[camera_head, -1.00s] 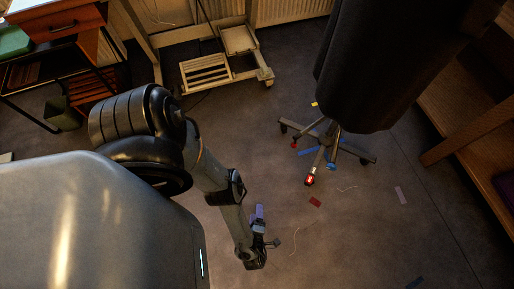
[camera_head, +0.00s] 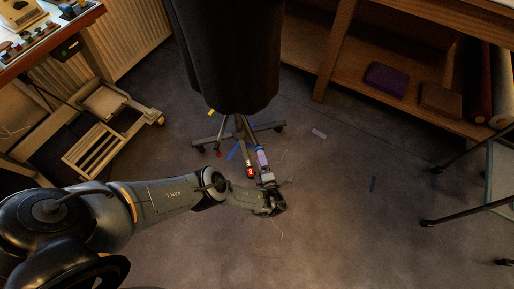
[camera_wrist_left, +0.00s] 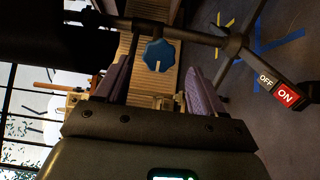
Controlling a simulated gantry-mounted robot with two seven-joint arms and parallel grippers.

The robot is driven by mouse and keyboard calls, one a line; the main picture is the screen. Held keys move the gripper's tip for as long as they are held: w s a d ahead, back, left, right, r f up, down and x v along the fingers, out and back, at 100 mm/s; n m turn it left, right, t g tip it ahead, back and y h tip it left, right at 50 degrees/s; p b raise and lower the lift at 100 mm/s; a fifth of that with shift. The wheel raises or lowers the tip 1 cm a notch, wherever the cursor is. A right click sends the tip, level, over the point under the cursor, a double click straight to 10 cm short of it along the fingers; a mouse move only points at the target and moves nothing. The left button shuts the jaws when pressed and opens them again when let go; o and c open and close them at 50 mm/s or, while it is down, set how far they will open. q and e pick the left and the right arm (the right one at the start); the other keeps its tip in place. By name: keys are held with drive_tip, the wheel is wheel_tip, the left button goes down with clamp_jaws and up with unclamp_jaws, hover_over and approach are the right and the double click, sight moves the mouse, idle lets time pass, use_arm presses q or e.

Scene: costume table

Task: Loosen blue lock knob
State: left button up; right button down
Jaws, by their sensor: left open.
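The blue lock knob (camera_wrist_left: 158,55), a lobed knob, sits on a dark pole of the stand in the left wrist view. My left gripper (camera_wrist_left: 158,78) is open, with purple finger pads on either side of the line to the knob. The knob shows just ahead, between the fingertips, and I see no contact. In the head view my left gripper (camera_head: 263,162) is at the foot of the stand (camera_head: 239,133), below the black garment form (camera_head: 228,60). I cannot make out the knob there. My right gripper is not in view.
A red ON/OFF label (camera_wrist_left: 287,95) is on a stand leg; its red end (camera_head: 250,171) shows beside my left gripper. Wooden shelving (camera_head: 322,75) stands at the right. A slatted cart (camera_head: 100,130) stands at the left. The floor at the right front is mostly clear.

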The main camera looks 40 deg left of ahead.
sight(258, 146)
use_arm(q)
drive_tip(key=b+x, duration=0.1)
drive_tip(key=x, duration=0.4)
drive_tip(key=shift+w+a+b, duration=0.15)
drive_tip(key=shift+w+b, duration=0.25)
drive_tip(key=shift+w+a, duration=0.15)
drive_tip(key=shift+a, duration=0.4)
drive_tip(key=shift+r, duration=0.1)
drive_tip(key=shift+w, duration=0.15)
drive_tip(key=c, duration=1)
drive_tip(key=shift+c, duration=0.2)
